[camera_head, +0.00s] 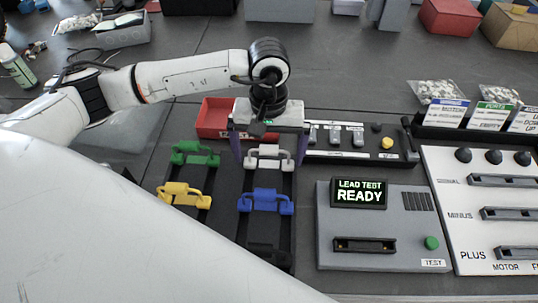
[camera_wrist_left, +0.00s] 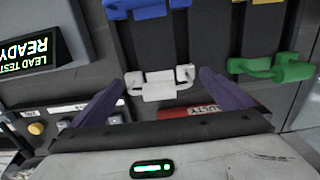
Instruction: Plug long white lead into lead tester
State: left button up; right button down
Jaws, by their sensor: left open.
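The white lead (camera_head: 269,152) sits in the dark rack (camera_head: 224,200), at the far end of its right-hand column. My left gripper (camera_head: 270,162) is open, with its purple fingers on either side of the white lead. In the left wrist view, the white lead (camera_wrist_left: 159,86) lies between the spread fingers (camera_wrist_left: 162,80), with a gap on each side. The grey lead tester (camera_head: 337,215) stands to the right of the rack. Its screen reads "LEAD TEST READY", and its dark slot (camera_head: 364,246) looks empty. My right gripper is not in view.
Green (camera_head: 195,157), yellow (camera_head: 184,195) and blue (camera_head: 265,201) leads sit in the same rack near the white one. A red bin (camera_head: 213,118) stands behind. A white panel with slots (camera_head: 465,240) stands right of the tester.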

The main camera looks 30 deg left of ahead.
pick_arm(q)
jog(key=shift+f, duration=0.9)
jog(key=shift+w, duration=0.1)
jog(key=c, duration=0.7)
